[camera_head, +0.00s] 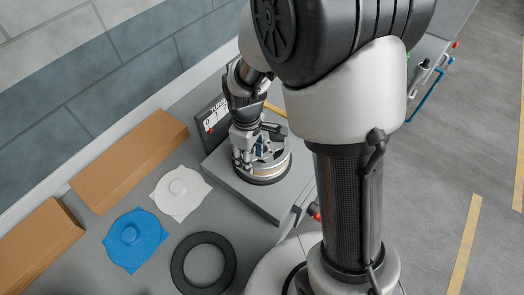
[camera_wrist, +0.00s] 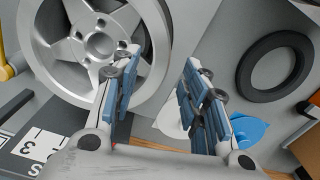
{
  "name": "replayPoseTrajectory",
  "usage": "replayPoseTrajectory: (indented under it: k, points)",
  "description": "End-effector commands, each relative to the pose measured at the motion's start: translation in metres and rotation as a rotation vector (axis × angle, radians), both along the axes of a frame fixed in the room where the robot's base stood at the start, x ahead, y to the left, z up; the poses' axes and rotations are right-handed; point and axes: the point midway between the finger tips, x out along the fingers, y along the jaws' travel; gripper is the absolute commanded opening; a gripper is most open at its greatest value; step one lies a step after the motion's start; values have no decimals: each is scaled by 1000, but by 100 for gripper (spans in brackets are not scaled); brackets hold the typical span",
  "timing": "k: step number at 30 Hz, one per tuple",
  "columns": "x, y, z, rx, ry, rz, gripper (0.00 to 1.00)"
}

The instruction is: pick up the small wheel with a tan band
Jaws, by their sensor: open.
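A small wheel (camera_head: 272,167) stands on the grey raised block, partly hidden behind my gripper; a pale tan tone shows on its rim, with a dark ring at its base. In the wrist view, a silver spoked wheel (camera_wrist: 84,48) fills the upper left, and no tan band can be made out there. My gripper (camera_wrist: 158,75) is open, its two blue-padded fingers apart with nothing held between them. The left finger overlaps the wheel's right side in the picture; I cannot tell whether it touches. In the head view, my gripper (camera_head: 244,158) points down at the wheel's left side.
A black ring (camera_head: 203,262), a blue lidded piece (camera_head: 135,238) and a white one (camera_head: 180,193) lie on the grey table. Brown boxes (camera_head: 128,160) line the wall. A labelled sign (camera_head: 213,122) stands behind the block, near a yellow bar (camera_head: 276,109).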

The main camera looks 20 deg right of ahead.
Motion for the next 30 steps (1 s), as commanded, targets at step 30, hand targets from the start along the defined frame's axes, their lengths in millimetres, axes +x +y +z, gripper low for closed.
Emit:
replayPoseTrajectory:
  k: [30]
  points:
    - [1, 0, -30, 0, 1, 0, 2]
